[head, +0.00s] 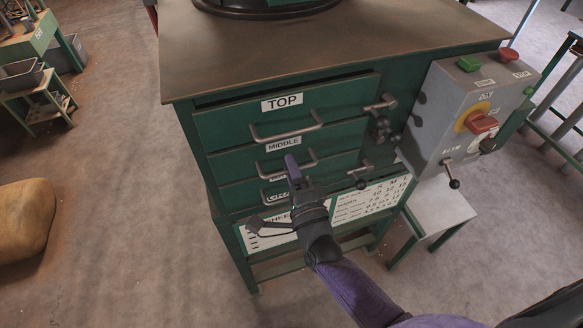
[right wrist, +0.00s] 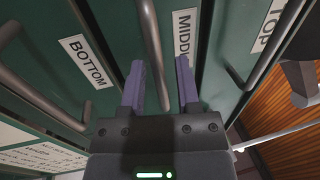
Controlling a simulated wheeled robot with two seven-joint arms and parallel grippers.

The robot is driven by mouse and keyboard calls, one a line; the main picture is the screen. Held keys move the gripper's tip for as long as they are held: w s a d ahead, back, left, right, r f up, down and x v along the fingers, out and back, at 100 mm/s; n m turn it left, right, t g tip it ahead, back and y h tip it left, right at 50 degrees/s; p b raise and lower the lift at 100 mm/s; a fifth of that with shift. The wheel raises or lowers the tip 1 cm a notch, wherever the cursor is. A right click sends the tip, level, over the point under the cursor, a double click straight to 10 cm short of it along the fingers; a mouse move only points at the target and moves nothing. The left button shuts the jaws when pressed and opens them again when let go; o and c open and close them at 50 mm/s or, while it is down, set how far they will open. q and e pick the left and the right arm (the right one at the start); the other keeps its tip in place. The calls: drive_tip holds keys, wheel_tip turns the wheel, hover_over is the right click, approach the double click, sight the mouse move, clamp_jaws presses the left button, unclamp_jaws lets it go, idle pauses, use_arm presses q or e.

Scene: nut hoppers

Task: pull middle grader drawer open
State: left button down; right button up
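The green middle drawer (head: 232,165) carries a MIDDLE label (head: 283,145) and a grey bar handle (head: 308,163). Its front looks flush with the cabinet. My right gripper (head: 292,165) is at this handle, with purple fingers pointing at the drawer front. In the right wrist view the right gripper (right wrist: 161,80) is open, with the middle handle (right wrist: 152,50) between its two fingers. Gaps show on both sides of the bar, so it is not clamped. Part of the handle is hidden behind the gripper in the head view. My left gripper is not in view.
The top drawer (head: 240,120) is above and the bottom drawer (head: 240,195) below, each with its own handle. A grey control box (head: 440,120) with a red switch and levers juts out at right. A yellowish sack (head: 25,220) lies at left. Floor in front is clear.

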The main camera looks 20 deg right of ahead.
clamp_jaws()
idle(0.8)
idle(0.4)
